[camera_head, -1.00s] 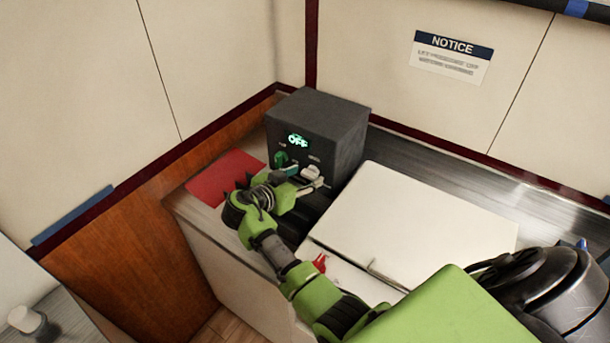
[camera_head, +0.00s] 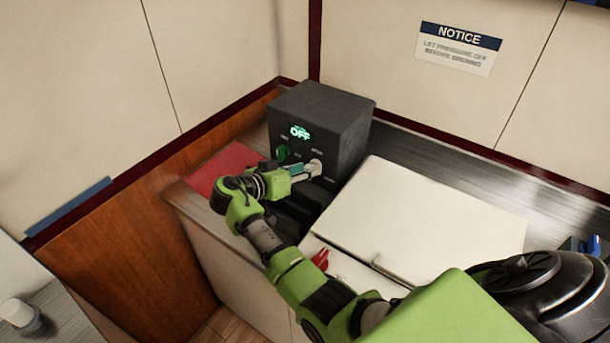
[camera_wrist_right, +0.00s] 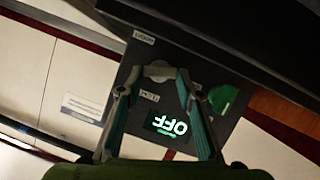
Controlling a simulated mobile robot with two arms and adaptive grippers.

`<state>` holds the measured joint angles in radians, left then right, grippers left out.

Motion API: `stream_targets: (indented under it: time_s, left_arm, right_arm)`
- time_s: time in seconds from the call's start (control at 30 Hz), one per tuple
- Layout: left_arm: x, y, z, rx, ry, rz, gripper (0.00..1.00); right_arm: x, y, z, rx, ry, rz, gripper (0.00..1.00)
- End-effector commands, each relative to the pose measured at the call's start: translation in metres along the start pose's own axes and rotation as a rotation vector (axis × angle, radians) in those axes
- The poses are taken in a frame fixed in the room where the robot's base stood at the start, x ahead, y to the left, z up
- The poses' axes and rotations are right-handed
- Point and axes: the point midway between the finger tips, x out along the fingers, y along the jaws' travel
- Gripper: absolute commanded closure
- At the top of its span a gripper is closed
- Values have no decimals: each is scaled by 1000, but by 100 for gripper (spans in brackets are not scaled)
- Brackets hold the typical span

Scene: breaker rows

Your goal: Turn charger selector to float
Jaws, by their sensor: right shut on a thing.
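The charger (camera_head: 345,150) is a dark grey box in the back corner of the counter, with a lit green display (camera_head: 300,132) reading OFF. A pale grey knob (camera_head: 315,167) is on the right of its front face, with small labels around it that I cannot read surely. My right gripper (camera_head: 306,171) is shut on this pale knob. In the right wrist view, the fingers (camera_wrist_right: 157,74) lie on either side of the pale knob (camera_wrist_right: 160,67). A green knob (camera_head: 283,153) sits to the left, outside the grip. My left gripper is out of view.
A red mat (camera_head: 222,168) lies left of the charger. A white lid with a handle (camera_head: 430,215) covers the counter to the right. A red knob (camera_head: 320,259) is near my right arm. Walls close in behind and left.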

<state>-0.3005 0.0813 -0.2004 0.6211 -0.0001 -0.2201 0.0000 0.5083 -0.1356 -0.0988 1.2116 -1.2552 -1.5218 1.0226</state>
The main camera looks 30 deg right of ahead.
Motion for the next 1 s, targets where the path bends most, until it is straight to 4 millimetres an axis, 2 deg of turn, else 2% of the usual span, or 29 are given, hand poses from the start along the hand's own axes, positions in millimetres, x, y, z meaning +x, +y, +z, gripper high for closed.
stream_targets:
  time_s: [0.1,0.4,1.0]
  left_arm:
    - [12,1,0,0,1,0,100]
    - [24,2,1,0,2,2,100]
    - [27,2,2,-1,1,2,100]
  right_arm:
    - [2,-3,2,-76,2,33,88]
    - [2,-4,1,-220,3,92,88]
    - [1,-4,-1,-267,5,112,88]
